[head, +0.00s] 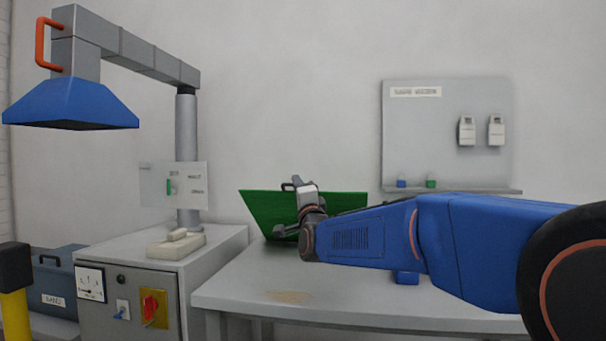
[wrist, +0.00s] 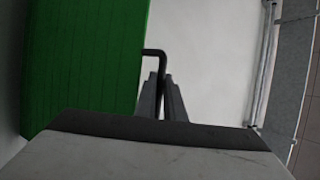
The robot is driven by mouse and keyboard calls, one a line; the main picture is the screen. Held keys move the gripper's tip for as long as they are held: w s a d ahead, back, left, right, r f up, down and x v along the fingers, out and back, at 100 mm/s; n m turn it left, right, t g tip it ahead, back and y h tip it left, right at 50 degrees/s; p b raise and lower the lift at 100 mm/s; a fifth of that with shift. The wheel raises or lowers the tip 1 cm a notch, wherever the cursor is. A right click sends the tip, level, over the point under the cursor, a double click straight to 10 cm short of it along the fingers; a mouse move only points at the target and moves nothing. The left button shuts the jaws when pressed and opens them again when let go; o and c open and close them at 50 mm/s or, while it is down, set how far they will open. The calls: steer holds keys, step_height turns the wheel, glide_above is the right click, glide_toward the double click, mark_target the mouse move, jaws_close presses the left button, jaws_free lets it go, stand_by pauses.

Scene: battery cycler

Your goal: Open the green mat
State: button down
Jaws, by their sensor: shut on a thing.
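The green mat (head: 262,210) stands tilted up from the back of the grey table (head: 240,288) in the head view. Its ruled green face fills the left of the wrist view (wrist: 85,65). A thin black bent handle (wrist: 153,52) sticks out from the mat's edge. My gripper (wrist: 163,85) is shut on this handle, with its two fingers on either side of it. In the head view my gripper (head: 300,184) is in front of the mat, and my arm hides the mat's lower right part.
A grey cabinet (head: 128,300) with a red and yellow switch stands left of the table. A blue hood (head: 75,105) hangs at upper left. A blue block (head: 406,278) sits on the table under my arm. A grey wall board (head: 445,140) is at the back right. The table's front left is clear.

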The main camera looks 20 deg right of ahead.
steer(key=s+a+f, duration=0.1)
steer(key=s+f, duration=0.1)
steer(key=f, duration=0.3)
steer(key=s+a+f, duration=0.2)
steer(key=s+f, duration=0.1)
steer(key=f, duration=0.3)
steer(key=shift+s+a, duration=0.2)
steer(key=shift+a, duration=0.1)
steer(key=c, duration=1.8)
jaws_free()
steer(key=shift+w, duration=0.1)
steer(key=shift+c, duration=0.2)
steer(key=shift+r, duration=0.1)
